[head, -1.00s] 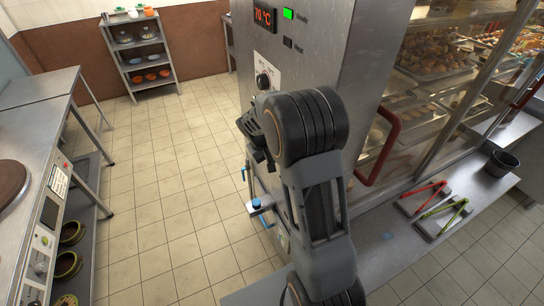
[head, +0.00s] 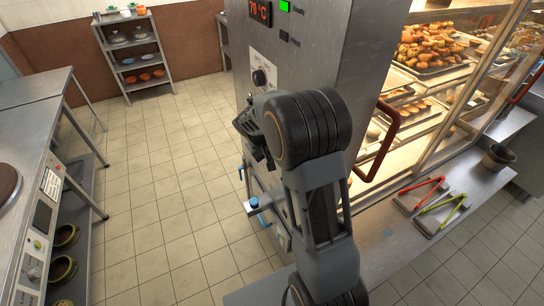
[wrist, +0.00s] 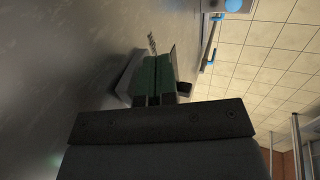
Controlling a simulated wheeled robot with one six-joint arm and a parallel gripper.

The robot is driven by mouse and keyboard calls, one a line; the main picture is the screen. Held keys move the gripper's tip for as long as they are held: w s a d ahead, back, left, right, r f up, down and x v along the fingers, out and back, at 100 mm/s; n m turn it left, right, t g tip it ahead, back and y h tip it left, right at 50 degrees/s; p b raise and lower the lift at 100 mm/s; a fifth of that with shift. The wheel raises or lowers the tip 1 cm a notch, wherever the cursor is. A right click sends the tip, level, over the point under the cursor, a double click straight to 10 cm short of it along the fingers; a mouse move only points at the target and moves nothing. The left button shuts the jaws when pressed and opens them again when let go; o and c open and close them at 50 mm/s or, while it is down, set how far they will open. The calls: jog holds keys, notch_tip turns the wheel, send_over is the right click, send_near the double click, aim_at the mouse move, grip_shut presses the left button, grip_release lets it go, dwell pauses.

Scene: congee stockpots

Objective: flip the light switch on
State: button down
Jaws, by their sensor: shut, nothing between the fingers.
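The steel cabinet (head: 330,50) stands in the middle of the head view, with a round knob (head: 260,77) and a temperature display on its front. The light switch cannot be made out clearly. My gripper (wrist: 155,80) is shut and empty close to a steel surface in the wrist view. A pale plate edge (wrist: 128,76) shows beside the fingers, partly hidden by them. In the head view my arm hides most of the gripper and part of the cabinet front. The glass food case (head: 430,90) on the right is brightly lit inside.
A blue-handled valve (head: 254,203) sticks out low on the cabinet front. A red door handle (head: 382,145), tongs (head: 442,216) and a dark pot (head: 498,158) are at right. A steel counter (head: 40,130) stands left. The tiled floor between is clear.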

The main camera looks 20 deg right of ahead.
jog(key=shift+r, duration=0.15)
jog(key=shift+r+p, duration=0.55)
jog(key=shift+r, duration=0.15)
jog(key=shift+a, duration=0.1)
jog(key=a+r+b, duration=0.2)
jog(key=a+r, duration=0.6)
jog(key=a, duration=0.1)
jog(key=shift+s+a, duration=0.15)
jog(key=shift+s, duration=0.1)
jog(key=shift+f, duration=0.1)
